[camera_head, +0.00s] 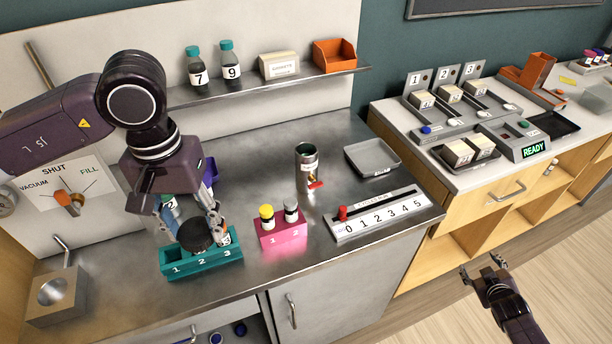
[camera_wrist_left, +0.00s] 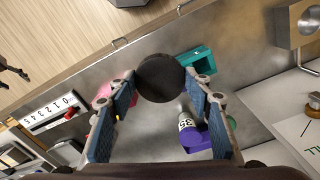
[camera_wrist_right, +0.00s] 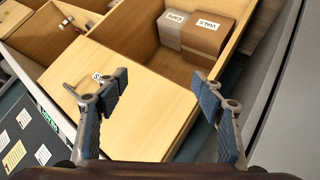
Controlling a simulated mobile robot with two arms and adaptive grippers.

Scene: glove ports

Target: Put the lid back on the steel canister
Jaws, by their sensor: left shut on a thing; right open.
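The steel canister (camera_head: 306,168) stands upright on the steel bench with its top open and a red tap low on its side. My left gripper (camera_head: 190,222) is shut on a dark round lid (camera_head: 196,237), holding it in front of the teal rack in the head view. In the left wrist view the lid (camera_wrist_left: 162,78) sits between the fingertips. The lid is left of the canister and apart from it. My right gripper (camera_head: 481,264) is open and empty, off the bench at the right; in its wrist view it is above wooden compartments.
A teal rack (camera_head: 175,270) lies beneath the lid. A pink rack (camera_head: 282,237) with two vials stands between it and the canister. A numbered slider (camera_head: 385,213) and grey tray (camera_head: 373,157) flank the canister's right.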

